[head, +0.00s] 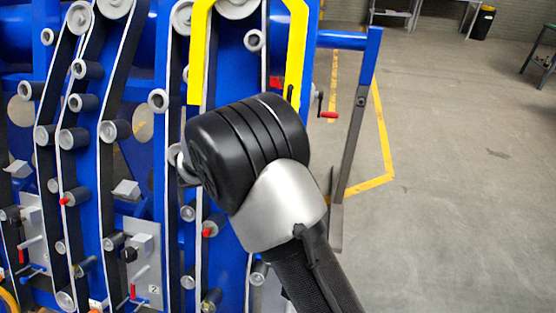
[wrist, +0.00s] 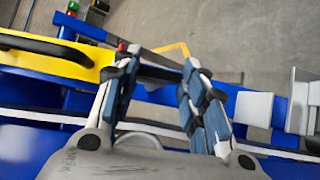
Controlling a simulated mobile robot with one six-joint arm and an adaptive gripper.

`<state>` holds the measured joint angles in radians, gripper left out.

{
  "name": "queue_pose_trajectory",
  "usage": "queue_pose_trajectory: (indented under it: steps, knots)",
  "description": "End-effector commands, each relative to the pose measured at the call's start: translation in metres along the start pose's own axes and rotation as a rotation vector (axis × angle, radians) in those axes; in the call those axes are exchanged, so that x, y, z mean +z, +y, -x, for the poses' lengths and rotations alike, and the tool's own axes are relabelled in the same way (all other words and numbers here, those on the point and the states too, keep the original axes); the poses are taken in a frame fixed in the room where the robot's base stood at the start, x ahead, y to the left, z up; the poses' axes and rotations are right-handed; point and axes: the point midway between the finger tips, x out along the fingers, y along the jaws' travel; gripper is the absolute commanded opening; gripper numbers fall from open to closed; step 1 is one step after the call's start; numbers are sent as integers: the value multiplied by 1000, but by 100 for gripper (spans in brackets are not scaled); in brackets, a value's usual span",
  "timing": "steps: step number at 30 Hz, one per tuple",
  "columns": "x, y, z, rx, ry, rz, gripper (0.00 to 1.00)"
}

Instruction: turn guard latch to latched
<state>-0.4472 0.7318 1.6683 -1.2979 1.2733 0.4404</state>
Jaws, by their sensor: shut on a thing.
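The yellow guard (head: 298,45) stands on the blue machine frame. In the wrist view its yellow end (wrist: 85,69) lies beside my left finger. A small red-handled lever (head: 328,115) sticks out to the right just below the guard's right leg; I take it for the guard latch. A red tip also shows in the wrist view (wrist: 121,47), beside the left fingertip. My gripper (wrist: 160,62) is at the guard's end, closed onto something, with its fingers still some way apart. The grasp point is unclear. In the head view my black wrist hides the fingers.
Blue frames with belts and rollers (head: 114,131) fill the left side. A blue bracket (head: 345,40) with a grey upright bar (head: 352,150) stands close on the right. Open concrete floor (head: 460,200) with yellow lines lies beyond.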

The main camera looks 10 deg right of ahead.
Motion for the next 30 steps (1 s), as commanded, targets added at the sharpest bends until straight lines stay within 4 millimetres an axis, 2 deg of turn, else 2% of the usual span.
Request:
queue_pose_trajectory:
  steps: [10, 11, 18, 20, 30]
  knots:
    - [0, 0, 0, 3, 0, 6, 16]
    - [0, 0, 0, 3, 0, 6, 40]
    - [0, 0, 0, 2, 0, 4, 56]
    - [0, 0, 0, 2, 0, 4, 60]
    - [0, 0, 2, 2, 1, 3, 60]
